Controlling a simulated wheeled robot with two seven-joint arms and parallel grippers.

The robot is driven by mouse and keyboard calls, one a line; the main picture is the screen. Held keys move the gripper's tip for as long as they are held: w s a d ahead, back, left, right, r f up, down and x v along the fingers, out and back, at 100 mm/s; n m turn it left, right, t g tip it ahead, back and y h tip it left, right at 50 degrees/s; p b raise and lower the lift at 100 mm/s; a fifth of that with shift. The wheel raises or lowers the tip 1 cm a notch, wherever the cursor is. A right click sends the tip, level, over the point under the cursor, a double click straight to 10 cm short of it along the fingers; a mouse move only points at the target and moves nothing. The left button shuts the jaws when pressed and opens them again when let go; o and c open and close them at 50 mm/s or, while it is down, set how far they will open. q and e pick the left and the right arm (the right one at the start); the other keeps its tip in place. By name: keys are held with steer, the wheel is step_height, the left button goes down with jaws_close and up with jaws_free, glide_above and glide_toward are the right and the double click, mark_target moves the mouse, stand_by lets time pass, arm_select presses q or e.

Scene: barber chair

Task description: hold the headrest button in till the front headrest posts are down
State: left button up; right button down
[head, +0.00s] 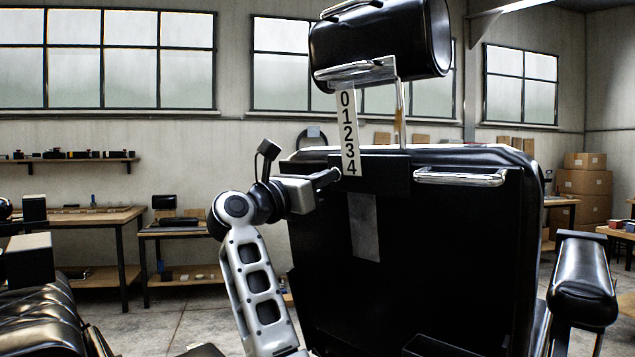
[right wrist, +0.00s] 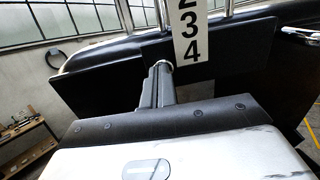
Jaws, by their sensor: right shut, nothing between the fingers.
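The black headrest (head: 375,45) stands raised above the chair back (head: 450,235) in the head view. A chrome post (head: 401,115) shows below it, and a white scale strip (head: 348,130) marked 0 to 4 hangs beside it. My right gripper (head: 332,177) is shut and empty, its fingertips at the dark plate at the upper left of the chair back. In the right wrist view the shut fingers (right wrist: 160,78) point at a small round metal-rimmed button (right wrist: 163,64). The tips appear to meet it; contact is partly hidden. My left gripper is not clearly seen.
A chrome bar handle (head: 460,177) juts from the chair back on the right. A black armrest (head: 583,280) stands at the lower right. Workbenches (head: 95,217) stand behind on the left, with open floor before them. Black ribbed upholstery (head: 45,318) fills the lower left.

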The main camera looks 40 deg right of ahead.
arm_select(q)
steer(key=shift+s, duration=0.15)
arm_select(e)
steer(key=shift+s+d+r, duration=0.15)
steer(key=shift+d+r, duration=0.15)
steer(key=shift+d, duration=0.2)
steer(key=shift+a, duration=0.1)
arm_select(q)
steer(key=b, duration=0.2)
steer(key=f+b, duration=0.1)
steer(key=b, duration=0.1)
steer(key=shift+w+d+f, duration=0.15)
steer(key=shift+w+d, duration=0.05)
steer(key=shift+d, duration=0.1)
arm_select(e)
steer(key=v, duration=1.4)
steer(key=shift+w+a+f, duration=0.2)
steer(key=shift+w+a, duration=0.05)
steer(key=shift+a, duration=0.05)
arm_select(q)
steer(key=shift+f, duration=0.1)
